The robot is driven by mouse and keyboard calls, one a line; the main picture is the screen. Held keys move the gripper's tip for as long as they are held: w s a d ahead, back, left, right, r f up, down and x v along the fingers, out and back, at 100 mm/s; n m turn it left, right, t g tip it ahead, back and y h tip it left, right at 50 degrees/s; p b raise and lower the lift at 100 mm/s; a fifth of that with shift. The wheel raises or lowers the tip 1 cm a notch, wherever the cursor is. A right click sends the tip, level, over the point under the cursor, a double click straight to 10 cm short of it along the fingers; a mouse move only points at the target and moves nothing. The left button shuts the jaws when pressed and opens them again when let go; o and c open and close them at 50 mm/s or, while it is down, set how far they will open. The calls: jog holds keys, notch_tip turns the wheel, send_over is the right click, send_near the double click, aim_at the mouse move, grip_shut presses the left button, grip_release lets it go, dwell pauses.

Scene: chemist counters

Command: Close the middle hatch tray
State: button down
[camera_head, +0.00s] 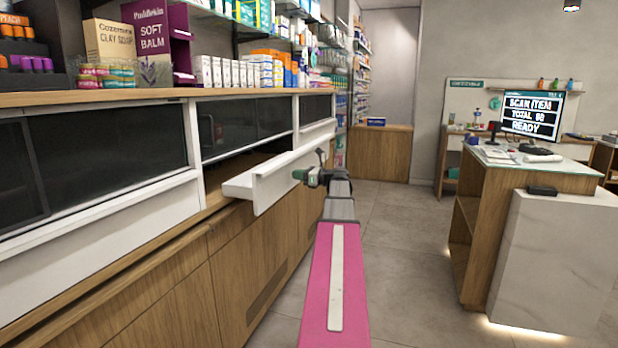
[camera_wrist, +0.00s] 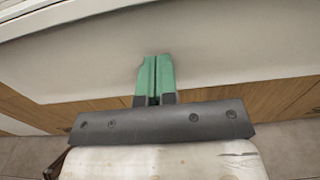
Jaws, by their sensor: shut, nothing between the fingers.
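The middle hatch tray (camera_head: 285,180) is a white tray with a flat front panel. In the head view it sticks out from the counter below the middle dark window (camera_head: 245,124), with a dark gap behind it. My gripper (camera_head: 300,175) is at the outer face of the tray's front panel, near its middle. In the wrist view my gripper's green fingers (camera_wrist: 154,78) are together and point at the white panel (camera_wrist: 220,55). Nothing is between them. I cannot tell whether the fingertips touch the panel.
The left hatch (camera_head: 100,205) and the far hatch (camera_head: 317,128) sit flush in the counter. Boxes and jars stand on the counter top (camera_head: 60,98). The grey floor (camera_head: 405,235) is clear between this counter and the checkout desk (camera_head: 520,190) at right.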

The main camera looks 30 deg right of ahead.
jog(key=shift+x, duration=0.9)
jog(key=shift+w, duration=0.1)
send_over(248, 184)
jog(key=shift+s, duration=0.2)
jog(key=shift+w+a, duration=0.1)
